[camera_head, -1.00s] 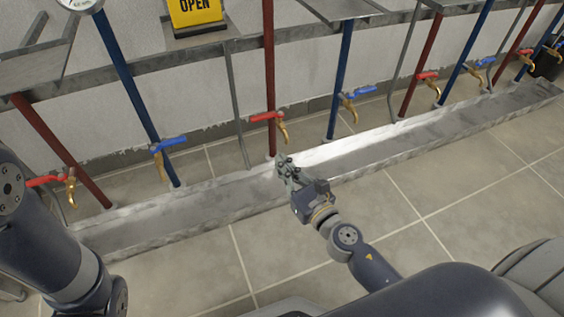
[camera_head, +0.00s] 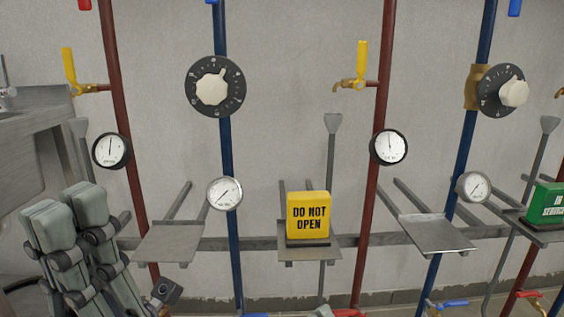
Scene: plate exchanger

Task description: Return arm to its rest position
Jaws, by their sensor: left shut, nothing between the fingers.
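My left gripper (camera_head: 68,212) stands at the lower left of the head view, close to the camera. Its two fingers with grey-green pads point up and lie close side by side. It is shut with nothing between the fingers and does not visibly touch anything.
Red and blue pipes run up the wall, with gauges (camera_head: 388,147), dials (camera_head: 214,87) and a yellow-handled valve (camera_head: 361,67). A yellow "DO NOT OPEN" sign (camera_head: 308,217) stands on a small shelf. A metal plate shelf (camera_head: 437,234) juts out at right. A metal sink (camera_head: 45,140) is at left.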

